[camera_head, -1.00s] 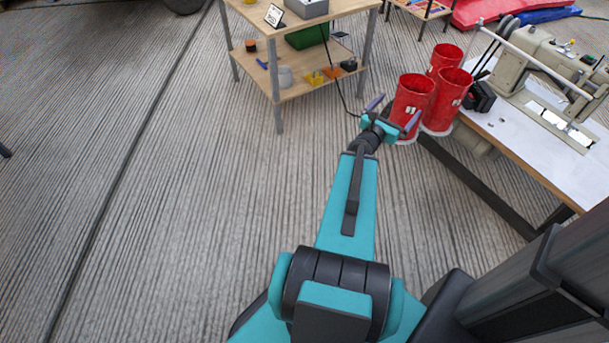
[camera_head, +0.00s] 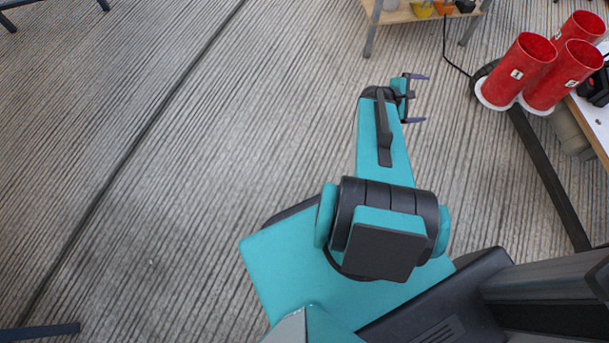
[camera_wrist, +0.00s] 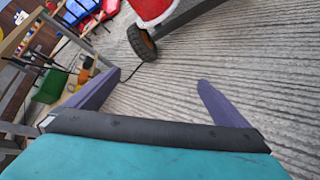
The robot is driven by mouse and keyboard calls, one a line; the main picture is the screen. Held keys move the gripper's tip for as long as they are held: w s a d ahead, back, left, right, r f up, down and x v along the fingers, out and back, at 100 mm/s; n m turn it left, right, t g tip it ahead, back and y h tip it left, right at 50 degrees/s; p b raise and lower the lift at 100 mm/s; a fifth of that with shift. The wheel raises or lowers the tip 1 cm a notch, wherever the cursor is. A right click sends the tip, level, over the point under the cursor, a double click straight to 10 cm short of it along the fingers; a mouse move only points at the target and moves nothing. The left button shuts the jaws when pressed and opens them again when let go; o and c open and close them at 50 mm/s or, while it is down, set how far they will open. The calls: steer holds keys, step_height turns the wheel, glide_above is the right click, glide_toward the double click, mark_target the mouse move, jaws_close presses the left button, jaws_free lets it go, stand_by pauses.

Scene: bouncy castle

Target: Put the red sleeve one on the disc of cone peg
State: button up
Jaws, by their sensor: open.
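Three upright red sleeves stand close together at the left end of the sewing table. The front-left sleeve (camera_head: 518,70) carries a small white label with a dark mark, and the front-right sleeve (camera_head: 562,75) also has a label. The back sleeve (camera_head: 583,27) is partly hidden. White rims (camera_head: 496,96) show at their bases. A red shape with a white lower rim (camera_wrist: 152,8) is cut off at the top of the wrist view. My gripper (camera_head: 420,98) is open and empty, left of and apart from the sleeves; its spread fingers (camera_wrist: 157,80) show nothing between them. I cannot make out a cone peg.
The table's white top (camera_head: 597,122) and dark frame bar (camera_head: 550,178) lie at right. A wooden shelf (camera_head: 405,14) with small orange and yellow items is at the top. A wheel (camera_wrist: 142,43) shows in the wrist view. The grooved floor at left is mostly free.

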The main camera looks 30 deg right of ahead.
steer(key=w+a+f+m+y, duration=0.1)
steer(key=a+f+m+y, duration=0.25)
steer(key=a+f, duration=0.7)
steer(key=s+a+f+m+g+y, duration=0.1)
steer(key=s+a+f+y, duration=0.1)
steer(key=a, duration=1)
steer(key=s+a+f+m+g+y, duration=0.1)
steer(key=s+a+f+m+y, duration=0.1)
steer(key=a, duration=1.1)
steer(key=s+a+f+m+g+y, duration=0.2)
steer(key=s+a+f+y, duration=0.2)
steer(key=a, duration=0.9)
steer(key=shift+s+a+f+y, duration=0.15)
steer(key=shift+a+f+y, duration=0.1)
steer(key=shift+f+y, duration=0.25)
steer(key=shift+r, duration=0.15)
step_height(320, 180, up, 17)
steer(key=s+p, duration=0.1)
steer(key=p, duration=1.6)
steer(key=shift+r+g, duration=0.15)
steer(key=shift+g, duration=0.25)
